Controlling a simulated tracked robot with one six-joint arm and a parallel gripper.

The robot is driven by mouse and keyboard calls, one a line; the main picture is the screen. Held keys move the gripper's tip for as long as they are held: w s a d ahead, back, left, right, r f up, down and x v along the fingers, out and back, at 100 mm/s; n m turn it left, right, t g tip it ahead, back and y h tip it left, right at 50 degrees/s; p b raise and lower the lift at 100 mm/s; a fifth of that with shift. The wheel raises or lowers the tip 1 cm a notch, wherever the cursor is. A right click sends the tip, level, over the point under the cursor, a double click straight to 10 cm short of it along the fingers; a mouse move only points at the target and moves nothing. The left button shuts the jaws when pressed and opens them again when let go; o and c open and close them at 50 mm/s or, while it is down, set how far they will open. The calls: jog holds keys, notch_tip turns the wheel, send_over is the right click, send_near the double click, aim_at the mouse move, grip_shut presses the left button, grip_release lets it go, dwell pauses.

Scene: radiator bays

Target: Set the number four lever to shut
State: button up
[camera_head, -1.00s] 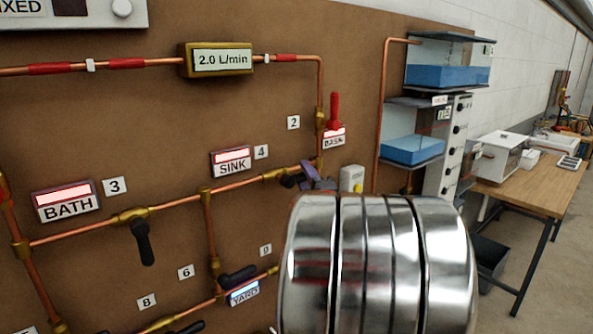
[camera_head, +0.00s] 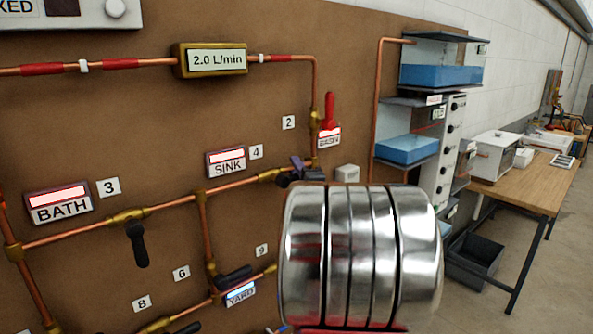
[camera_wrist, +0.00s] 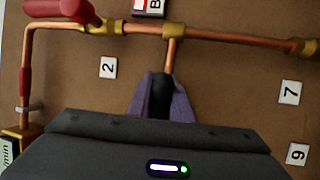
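The number four lever (camera_head: 287,180) is a dark handle on a brass valve by the "4" label (camera_head: 256,152), right of the SINK sign. It lies about along its copper pipe. My gripper (camera_head: 301,171) is at the lever, its purple fingers partly hidden behind my shiny wrist. In the wrist view, turned sideways, the black lever (camera_wrist: 162,95) stands between my two purple fingers, which press close on both sides with no clear gap. The lever's lower part is hidden by my gripper body.
The red number two lever (camera_head: 329,112) stands upright just above right. The number three lever (camera_head: 137,245) hangs down at left. The YARD lever (camera_head: 235,277) is below. A flow meter (camera_head: 213,60) reads 2.0 L/min. A bench (camera_head: 530,185) stands at right.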

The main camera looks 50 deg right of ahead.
jog(key=shift+f, duration=0.1)
grip_shut()
jog(key=shift+w+a+f, duration=0.1)
jog(key=shift+w+a, duration=0.05)
